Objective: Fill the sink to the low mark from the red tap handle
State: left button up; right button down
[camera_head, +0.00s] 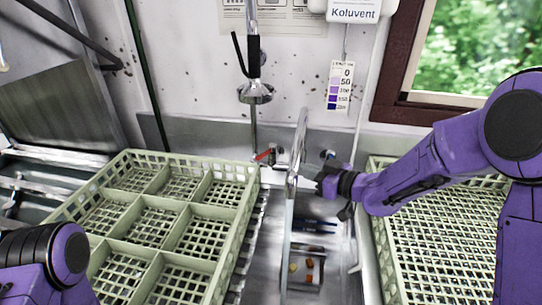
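The red tap handle (262,156) is on the back wall low behind the sink, left of the faucet body. A blue tap handle (327,154) is to its right. The narrow metal sink (338,262) lies between two racks; no water line or low mark can be made out in it. My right gripper (328,184) is over the sink's right side, just below the blue handle and apart from the red one. Its fingers are dark and small, so I cannot tell whether they are open. My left arm shows at the lower left, with its gripper out of view.
A thin upright panel (289,225) stands between my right gripper and the red handle. Small red and yellow items (308,266) lie in the sink. Green racks stand left (252,196) and right (385,256). A spray head (256,93) hangs above.

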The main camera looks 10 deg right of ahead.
aim_at(263, 157)
jog(key=p+x, duration=0.3)
jog(key=x, duration=0.8)
jog(key=shift+w+a, duration=0.25)
jog(key=shift+w+a+f, duration=0.2)
jog(key=shift+w+f, duration=0.15)
jog(key=shift+w, duration=0.05)
